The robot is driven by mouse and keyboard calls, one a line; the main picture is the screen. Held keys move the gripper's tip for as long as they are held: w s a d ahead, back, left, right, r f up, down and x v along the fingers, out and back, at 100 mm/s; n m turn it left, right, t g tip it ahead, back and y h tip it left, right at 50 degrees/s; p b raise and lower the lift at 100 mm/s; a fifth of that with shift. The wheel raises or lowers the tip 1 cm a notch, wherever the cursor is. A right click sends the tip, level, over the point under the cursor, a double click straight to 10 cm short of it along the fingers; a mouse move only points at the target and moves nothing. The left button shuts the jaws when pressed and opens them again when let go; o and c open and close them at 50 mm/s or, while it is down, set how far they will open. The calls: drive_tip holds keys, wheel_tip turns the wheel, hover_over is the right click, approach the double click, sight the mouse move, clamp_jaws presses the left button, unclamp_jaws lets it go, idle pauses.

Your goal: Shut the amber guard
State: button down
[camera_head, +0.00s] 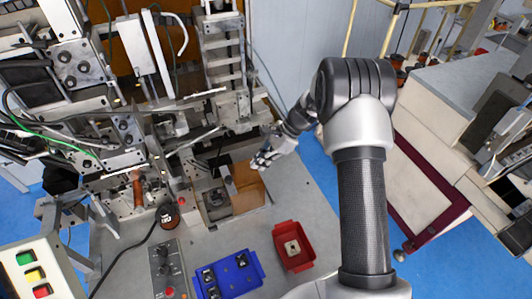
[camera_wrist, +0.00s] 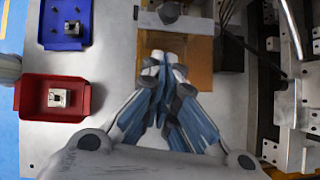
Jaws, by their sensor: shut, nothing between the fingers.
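The amber guard (camera_head: 247,190) is a brown-orange panel low on the front of the winder, beside a small metal fixture (camera_head: 215,200). In the wrist view the amber guard (camera_wrist: 201,52) lies behind and beyond my fingers, which hide part of it. My gripper (camera_head: 261,162) is at the guard's upper right edge in the head view. In the wrist view my gripper (camera_wrist: 164,62) is shut and empty, its fingertips together over the amber surface. I cannot tell whether the fingertips touch the guard.
A red tray (camera_head: 296,262) with one metal part and a blue tray (camera_head: 247,284) with several parts lie on the grey table. The table right of the guard is clear.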

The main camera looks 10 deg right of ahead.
sight(244, 182)
drive_tip(key=x, duration=0.3)
drive_tip(key=shift+a+f, duration=0.3)
drive_tip(key=shift+a+f+p, duration=0.2)
drive_tip(key=shift+a+f, duration=0.05)
drive_tip(key=shift+a, duration=0.35)
drive_tip(key=shift+a+f+p, duration=0.2)
drive_tip(key=shift+a+p, duration=0.05)
drive_tip(key=shift+a, duration=0.35)
drive_tip(key=shift+a+f+p, duration=0.2)
drive_tip(key=shift+a+f, duration=0.05)
drive_tip(key=shift+a, duration=0.35)
drive_tip(key=shift+a, duration=0.1)
drive_tip(key=s+a+b, duration=0.2)
drive_tip(key=a, duration=0.8)
drive_tip(key=shift+s+a+b, duration=0.15)
drive_tip(key=shift+a+b, duration=0.15)
drive_tip(key=shift+b, duration=0.05)
drive_tip(key=shift+a, duration=0.1)
drive_tip(key=shift+r, duration=0.1)
